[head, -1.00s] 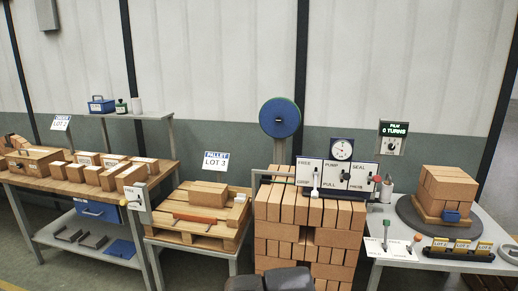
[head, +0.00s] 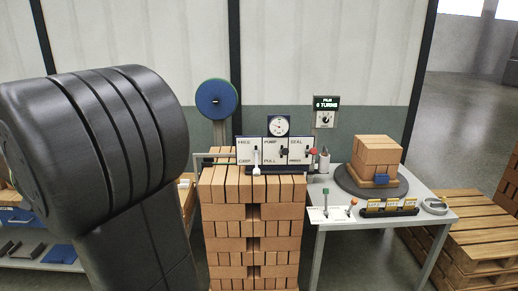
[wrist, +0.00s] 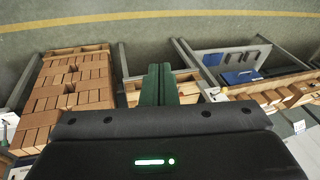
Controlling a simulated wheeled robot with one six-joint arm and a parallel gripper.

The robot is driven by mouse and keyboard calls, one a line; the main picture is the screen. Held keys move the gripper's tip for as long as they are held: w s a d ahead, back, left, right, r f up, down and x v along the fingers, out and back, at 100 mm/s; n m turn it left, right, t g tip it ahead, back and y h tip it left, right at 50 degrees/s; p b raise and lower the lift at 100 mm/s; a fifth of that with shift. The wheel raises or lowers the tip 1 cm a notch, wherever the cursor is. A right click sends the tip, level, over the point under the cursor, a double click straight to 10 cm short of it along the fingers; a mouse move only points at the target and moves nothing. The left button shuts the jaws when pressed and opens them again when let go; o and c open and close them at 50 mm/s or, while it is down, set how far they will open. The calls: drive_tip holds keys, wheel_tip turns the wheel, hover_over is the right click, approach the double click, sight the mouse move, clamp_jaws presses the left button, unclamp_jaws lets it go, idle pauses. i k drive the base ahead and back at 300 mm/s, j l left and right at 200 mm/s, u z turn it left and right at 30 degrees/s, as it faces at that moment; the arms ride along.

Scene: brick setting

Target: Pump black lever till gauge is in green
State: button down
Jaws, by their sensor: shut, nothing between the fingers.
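The black lever (head: 284,152) is a small dark knob on the middle panel, marked PUMP and PULL, of the control unit above the brick stack. The round gauge (head: 278,126) sits on top of this panel, with a white face in a dark blue housing. Its needle and any green zone are too small to read. My gripper (wrist: 160,68) shows in the wrist view with its two dark green fingers together and empty. It points down over the floor and low furniture, and the lever is not in that view. The head view does not show my gripper.
A white lever (head: 256,157) stands on the FREE/GRIP panel and a red-tipped lever (head: 312,151) by the SEAL panel. The brick stack (head: 252,240) stands below. A table (head: 330,222) at right holds bricks on a turntable (head: 350,183). My arm fills the head view's left.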

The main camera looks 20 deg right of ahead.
sight(284, 151)
drive_tip(key=z, duration=0.35)
drive_tip(key=i+l+z, duration=0.2)
drive_tip(key=i+z, duration=0.2)
drive_tip(key=i+l+z, duration=0.1)
drive_tip(key=i+z, duration=0.15)
drive_tip(key=z, duration=0.15)
drive_tip(key=i+z, duration=0.35)
drive_tip(key=i+j, duration=0.1)
drive_tip(key=i, duration=0.25)
drive_tip(key=i+j, duration=0.15)
drive_tip(key=i, duration=0.2)
drive_tip(key=l+z, duration=0.05)
